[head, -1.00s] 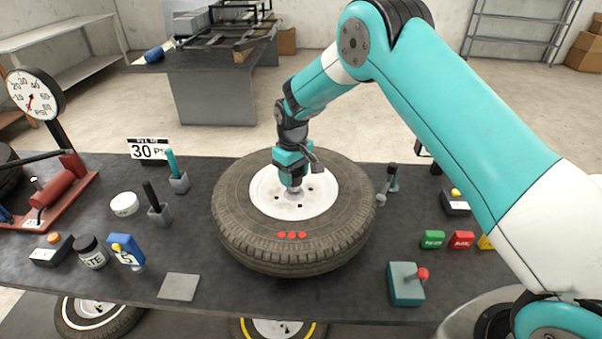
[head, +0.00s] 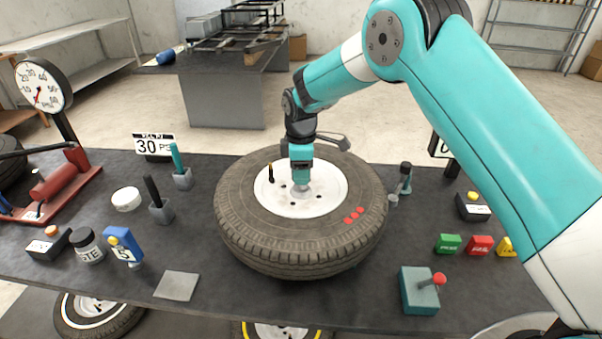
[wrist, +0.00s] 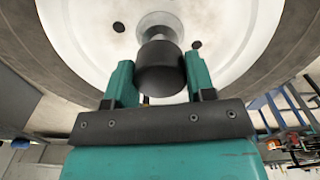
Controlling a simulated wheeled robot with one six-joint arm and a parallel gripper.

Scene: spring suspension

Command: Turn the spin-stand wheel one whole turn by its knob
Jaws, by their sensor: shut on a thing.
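The wheel (head: 300,255) lies flat on the bench, a dark tyre around a white rim (head: 318,208). My gripper (head: 301,182) points straight down over the middle of the rim. In the wrist view its two teal fingers (wrist: 158,85) are shut on the dark round knob (wrist: 159,65), which stands on a silver base at the hub. In the head view the gripper mostly hides the knob.
A teal box with a red-tipped lever (head: 420,292) stands front right, near green, red and yellow blocks (head: 479,245). A small dark post (head: 403,180) stands close to the tyre's right side. Holders with handles (head: 160,208) stand to the left. A flat grey plate (head: 177,286) lies front left.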

